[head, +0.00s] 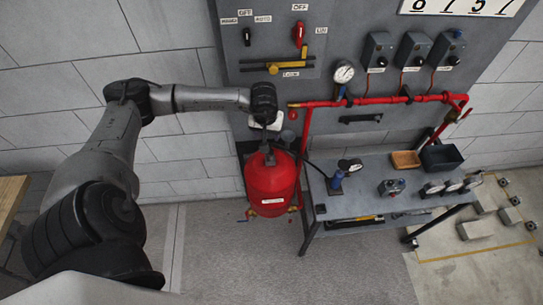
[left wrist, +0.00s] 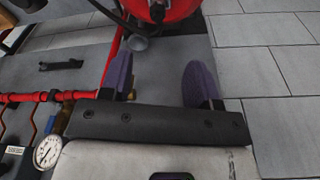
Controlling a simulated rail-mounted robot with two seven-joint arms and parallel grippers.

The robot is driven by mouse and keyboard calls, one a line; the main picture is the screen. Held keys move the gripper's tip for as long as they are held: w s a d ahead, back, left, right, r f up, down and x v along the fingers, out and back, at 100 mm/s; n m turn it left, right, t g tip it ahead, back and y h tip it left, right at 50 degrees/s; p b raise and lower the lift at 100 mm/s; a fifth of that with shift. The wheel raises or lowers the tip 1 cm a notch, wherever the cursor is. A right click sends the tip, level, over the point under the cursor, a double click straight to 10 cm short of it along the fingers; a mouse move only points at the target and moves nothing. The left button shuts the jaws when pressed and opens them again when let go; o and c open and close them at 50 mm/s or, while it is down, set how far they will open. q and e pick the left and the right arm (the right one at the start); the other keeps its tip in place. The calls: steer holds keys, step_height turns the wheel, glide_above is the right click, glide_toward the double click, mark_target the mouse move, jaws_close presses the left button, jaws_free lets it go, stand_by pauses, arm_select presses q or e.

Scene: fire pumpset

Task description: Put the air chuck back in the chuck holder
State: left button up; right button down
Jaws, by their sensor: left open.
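My left gripper (head: 266,124) is beside the wall panel, above the red tank (head: 270,187). In the left wrist view its two purple-padded fingers (left wrist: 160,80) are spread, with nothing between them. The red tank shows at the top of that view (left wrist: 160,8). A small grey round cup (head: 288,136) sits by the pipe near the gripper and also shows in the wrist view (left wrist: 137,43); I cannot tell whether it is the chuck holder. I cannot clearly identify the air chuck. My right gripper is out of view.
A red pipe (head: 390,99) with a pressure gauge (head: 343,73) crosses the panel, close to the gripper's right. The grey bench (head: 365,205) carries gauges (head: 433,189), an orange tray (head: 405,159) and a black bin (head: 441,157). Grey blocks (head: 475,230) lie on the floor at right.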

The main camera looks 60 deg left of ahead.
arm_select(q)
steer(key=m+p, duration=0.1)
steer(key=p, duration=0.1)
glide_above(270, 156)
steer(key=f, duration=0.8)
steer(key=shift+a+f, duration=0.3)
steer(key=f, duration=0.1)
steer(key=f+p, duration=0.1)
steer(key=f, duration=0.2)
steer(key=shift+w+a+f+p, duration=0.1)
steer(key=shift+w+p, duration=0.2)
steer(key=shift+p, duration=0.05)
steer(key=shift+a+f, duration=0.1)
steer(key=shift+f, duration=0.35)
jaws_close()
